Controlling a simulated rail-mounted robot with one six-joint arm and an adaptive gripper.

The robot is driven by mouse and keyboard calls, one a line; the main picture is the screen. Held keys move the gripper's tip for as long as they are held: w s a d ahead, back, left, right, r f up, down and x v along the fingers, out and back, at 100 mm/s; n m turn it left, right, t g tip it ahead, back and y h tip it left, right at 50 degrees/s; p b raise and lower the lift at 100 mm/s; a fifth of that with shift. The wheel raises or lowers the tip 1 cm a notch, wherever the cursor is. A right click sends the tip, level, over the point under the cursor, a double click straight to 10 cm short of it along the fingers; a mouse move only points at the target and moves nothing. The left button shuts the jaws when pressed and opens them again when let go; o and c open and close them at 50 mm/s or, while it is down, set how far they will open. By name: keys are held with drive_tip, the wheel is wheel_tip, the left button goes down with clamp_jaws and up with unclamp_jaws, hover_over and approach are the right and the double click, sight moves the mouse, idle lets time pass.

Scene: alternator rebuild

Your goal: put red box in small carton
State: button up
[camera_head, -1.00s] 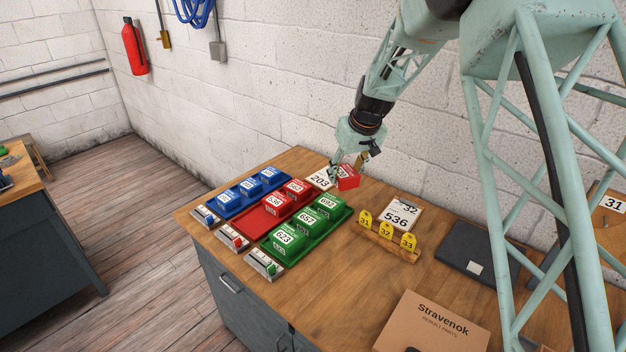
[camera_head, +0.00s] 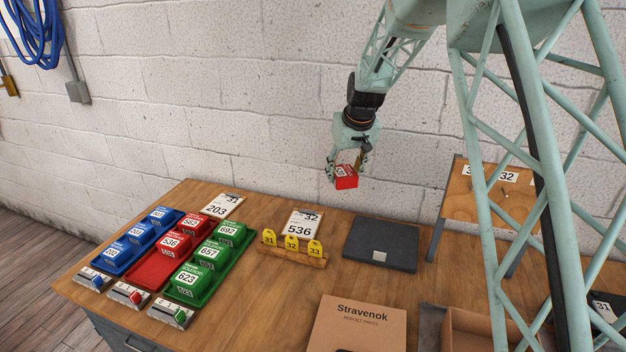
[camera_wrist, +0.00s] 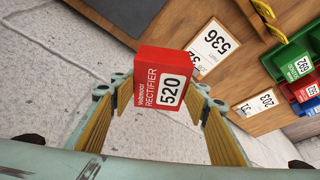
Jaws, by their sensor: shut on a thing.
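The red box (camera_head: 346,183) is held in my gripper (camera_head: 347,168), in the air above the back of the bench. A brown carton marked Stravenok (camera_head: 360,325) stands at the front of the bench, cut off by the lower edge. An open brown carton (camera_head: 475,325) is to its right, partly behind my frame. I cannot tell which is the small carton.
Blue, red (camera_head: 143,280) and green trays with small boxes stand on the left. A tag rack (camera_head: 290,254) with yellow tags, a card 536 (camera_head: 301,224) and a dark flat case (camera_head: 380,245) lie mid-bench.

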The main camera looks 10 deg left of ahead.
drive_tip(key=d+r+m+h+b, duration=0.1)
drive_tip(key=d+r+m, duration=0.2)
drive_tip(key=d, duration=2)
drive_tip(key=shift+w+d+m+t+h, duration=0.15)
drive_tip(key=shift+d+m+t+h, duration=0.2)
drive_tip(key=shift+m, duration=0.25)
drive_tip(key=shift+d, duration=0.2)
